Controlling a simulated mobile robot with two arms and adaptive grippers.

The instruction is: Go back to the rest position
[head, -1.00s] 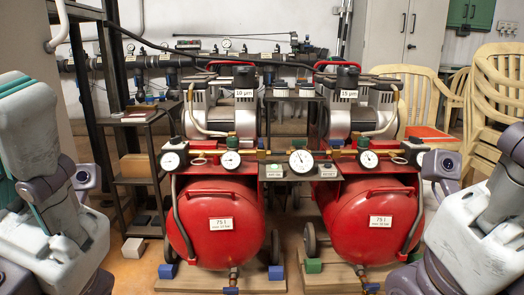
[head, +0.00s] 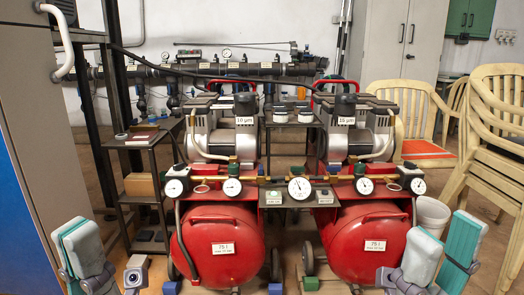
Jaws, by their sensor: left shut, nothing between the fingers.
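My right gripper (head: 444,237) is at the bottom right, in front of the right red tank's lower right side. Its two fingers stand apart with an empty gap. Both point upward and their lower parts are cut off by the frame. Neither visibly holds anything.
Two red compressor tanks, left (head: 218,245) and right (head: 370,245), stand ahead with gauges. A dark shelf stand (head: 143,198) is left of them, beside a grey and blue cabinet (head: 25,150).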

